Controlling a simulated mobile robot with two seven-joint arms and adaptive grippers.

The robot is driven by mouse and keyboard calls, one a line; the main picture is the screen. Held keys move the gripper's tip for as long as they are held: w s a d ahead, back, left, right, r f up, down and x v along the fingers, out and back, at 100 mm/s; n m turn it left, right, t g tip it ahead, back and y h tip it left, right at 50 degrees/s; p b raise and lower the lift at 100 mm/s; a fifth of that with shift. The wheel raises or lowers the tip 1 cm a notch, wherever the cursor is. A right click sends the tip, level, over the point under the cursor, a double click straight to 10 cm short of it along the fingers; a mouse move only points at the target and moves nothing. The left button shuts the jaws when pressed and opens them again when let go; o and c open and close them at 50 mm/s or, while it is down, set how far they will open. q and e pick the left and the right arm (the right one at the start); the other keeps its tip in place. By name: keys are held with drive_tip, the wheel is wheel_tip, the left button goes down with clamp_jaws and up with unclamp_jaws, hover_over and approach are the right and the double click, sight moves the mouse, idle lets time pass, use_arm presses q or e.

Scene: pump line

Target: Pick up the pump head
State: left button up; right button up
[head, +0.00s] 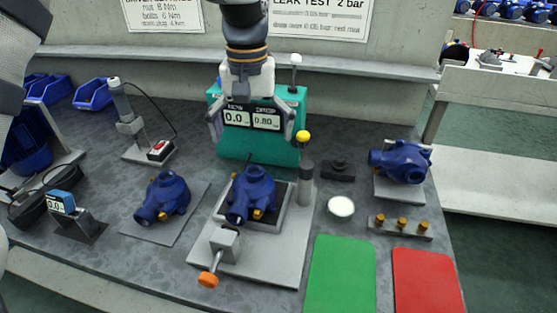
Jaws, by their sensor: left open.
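One pump head (168,194) sits on a flat grey plate at the left. A second pump head (254,188) sits in the clamp fixture (290,246) in the middle. A third pump head (404,163) sits on a plate at the right. My left gripper (250,130) comes down from the top, fingers spread wide and empty, in line with the middle pump head and in front of the teal leak tester (243,154). It appears apart from every pump head. My right gripper is not visible.
Green mat (341,276) and red mat (426,282) lie at the front right. A yellow-topped post (303,150) stands beside the fixture.

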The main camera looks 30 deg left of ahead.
sight(252, 176)
use_arm(q)
drive_tip(key=f, duration=0.7)
drive_tip(key=s+f, duration=0.1)
drive_tip(key=f, duration=0.3)
drive_tip(key=shift+a+f, duration=0.1)
drive_tip(key=shift+f, duration=0.25)
drive_tip(key=shift+r, duration=0.1)
drive_tip(key=shift+c, duration=0.6)
drive_tip(key=c, duration=1.3)
